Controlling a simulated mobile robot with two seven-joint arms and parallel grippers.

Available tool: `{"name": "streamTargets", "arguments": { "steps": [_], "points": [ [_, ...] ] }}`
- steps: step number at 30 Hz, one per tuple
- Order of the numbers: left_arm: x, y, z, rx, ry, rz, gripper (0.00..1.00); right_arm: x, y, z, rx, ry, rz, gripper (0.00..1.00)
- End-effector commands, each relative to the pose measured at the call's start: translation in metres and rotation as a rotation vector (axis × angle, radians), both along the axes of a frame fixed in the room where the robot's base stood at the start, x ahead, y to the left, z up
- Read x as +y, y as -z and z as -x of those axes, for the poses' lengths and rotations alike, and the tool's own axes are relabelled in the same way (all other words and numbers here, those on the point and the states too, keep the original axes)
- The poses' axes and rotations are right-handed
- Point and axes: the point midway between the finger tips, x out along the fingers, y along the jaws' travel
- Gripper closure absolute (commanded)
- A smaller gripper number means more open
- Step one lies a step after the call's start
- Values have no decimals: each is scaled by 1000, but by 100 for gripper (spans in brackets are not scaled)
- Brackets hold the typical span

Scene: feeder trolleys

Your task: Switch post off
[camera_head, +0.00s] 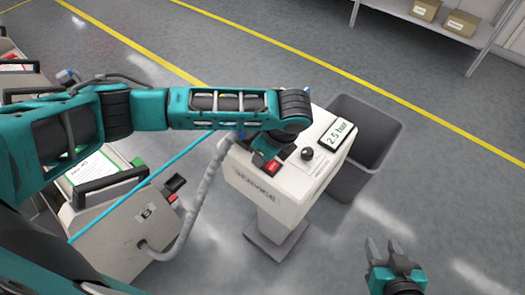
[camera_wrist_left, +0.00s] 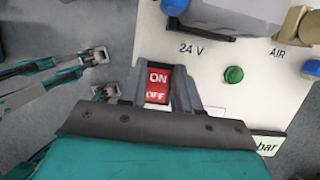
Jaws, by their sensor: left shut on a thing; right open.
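The white service post (camera_head: 275,190) stands in the middle of the head view, with a display (camera_head: 337,135) reading 2.5 bar and a dark knob (camera_head: 307,154) on its top. Its red switch (camera_head: 271,166), marked ON and OFF, also shows in the left wrist view (camera_wrist_left: 157,85). My left gripper (camera_wrist_left: 158,82) is over the post top, shut on the red switch, one finger on each side. Which way the switch is set I cannot tell. My right gripper (camera_head: 384,250) is open and empty, off to the right of the post, above the floor.
A grey bin (camera_head: 375,140) stands right behind the post. A trolley (camera_head: 120,235) with a grey hose (camera_head: 205,190) is at the left. The post also carries a green button (camera_wrist_left: 233,74) and 24 V and AIR connections. A shelf (camera_head: 440,30) stands far right.

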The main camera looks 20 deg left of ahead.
Motion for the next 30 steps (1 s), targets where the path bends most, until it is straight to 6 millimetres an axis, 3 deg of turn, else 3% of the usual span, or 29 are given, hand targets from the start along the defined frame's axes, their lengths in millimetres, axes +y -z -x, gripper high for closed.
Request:
{"name": "streamTargets", "arguments": {
  "steps": [13, 14, 15, 21, 30],
  "points": [
    [-2, -1, 1, -30, -1, -79, 99, 0, 0, 0, -1, 0, 0, 57],
    [-2, -1, 1, -30, -1, -79, 65, 0, 0, 0, -1, 0, 0, 57],
    [-2, -1, 1, -30, -1, -78, 61, 0, 0, 0, -1, 0, 0, 57],
    [-2, -1, 1, -29, -1, -77, 43, 0, 0, 0, -1, 0, 0, 57],
    [-4, -4, 1, -30, 0, -75, 43, 0, 0, 0, -1, 0, 0, 57]
  ]
}}
